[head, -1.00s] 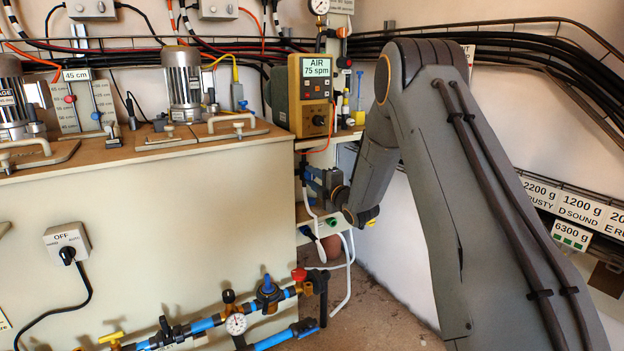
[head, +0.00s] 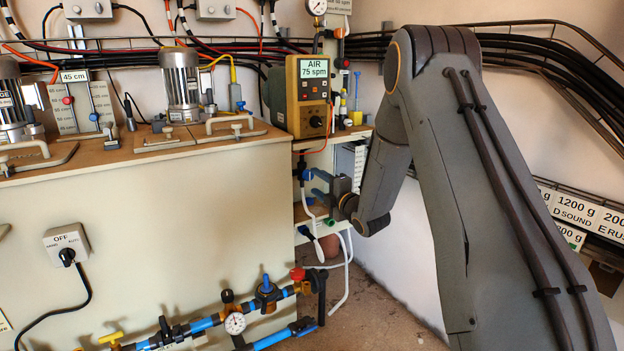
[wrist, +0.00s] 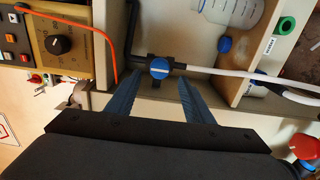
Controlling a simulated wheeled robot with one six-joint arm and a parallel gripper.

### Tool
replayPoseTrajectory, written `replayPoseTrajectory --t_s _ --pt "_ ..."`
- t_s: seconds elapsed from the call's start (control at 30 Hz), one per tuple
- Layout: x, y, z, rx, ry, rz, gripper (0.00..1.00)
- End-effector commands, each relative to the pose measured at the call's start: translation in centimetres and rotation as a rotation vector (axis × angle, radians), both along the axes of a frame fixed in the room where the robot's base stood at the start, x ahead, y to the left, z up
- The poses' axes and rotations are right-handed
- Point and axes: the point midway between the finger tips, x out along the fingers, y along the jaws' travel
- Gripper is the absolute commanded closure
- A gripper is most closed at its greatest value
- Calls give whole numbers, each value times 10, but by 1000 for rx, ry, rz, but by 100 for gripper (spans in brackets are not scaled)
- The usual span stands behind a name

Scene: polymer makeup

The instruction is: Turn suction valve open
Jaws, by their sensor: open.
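The suction valve is a small black fitting with a round blue knob (wrist: 160,68) in the wrist view. A pale line crosses the knob. A white tube leads right from it and a black pipe joins on the left. In the head view the blue valve (head: 305,174) shows at the shelf unit, just left of my fingers. My gripper (wrist: 158,82) is open, its two blue fingers on either side of the knob's near edge, with gaps on both sides. It also shows in the head view (head: 314,184). I cannot tell whether the fingertips reach the knob's depth.
The yellow air pump box (head: 309,95) stands above the valve, and its orange cable (wrist: 75,22) passes left of my fingers. A clear bottle (wrist: 232,12) and a green-capped port (wrist: 286,26) are beyond. Blue pipework with a red knob (head: 298,274) runs below.

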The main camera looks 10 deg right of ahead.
Motion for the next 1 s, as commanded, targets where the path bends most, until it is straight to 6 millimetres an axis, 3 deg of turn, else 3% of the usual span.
replayPoseTrajectory --t_s 0.23,0.67,0.87,1.0 --pt "-25 -8 0 1 1 -1 52" --pt "-28 -3 1 11 21 -1 52" --pt "-45 48 6 134 262 -44 52" --pt "-90 94 3 278 531 -137 52"
